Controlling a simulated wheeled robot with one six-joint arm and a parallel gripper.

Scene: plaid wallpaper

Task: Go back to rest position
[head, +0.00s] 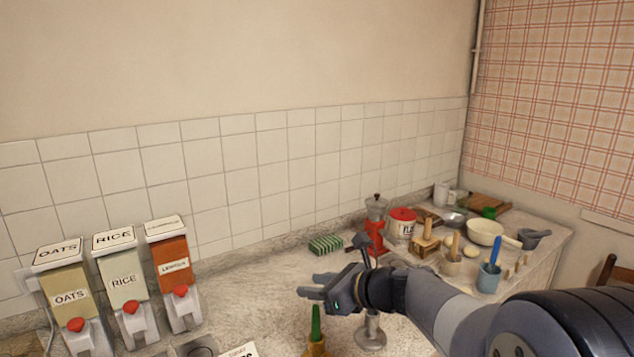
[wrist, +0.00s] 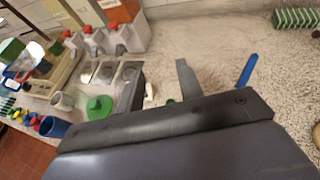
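My gripper (head: 316,286) hangs above the counter in the middle of the head view, pointing left. My forearm reaches in from the lower right and covers part of the counter.
Dispensers for oats (head: 70,297), rice (head: 125,281) and a third food (head: 173,270) stand at left. A green-handled item (head: 316,325) and a metal stand (head: 370,332) are below my gripper. The back wall is tiled.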

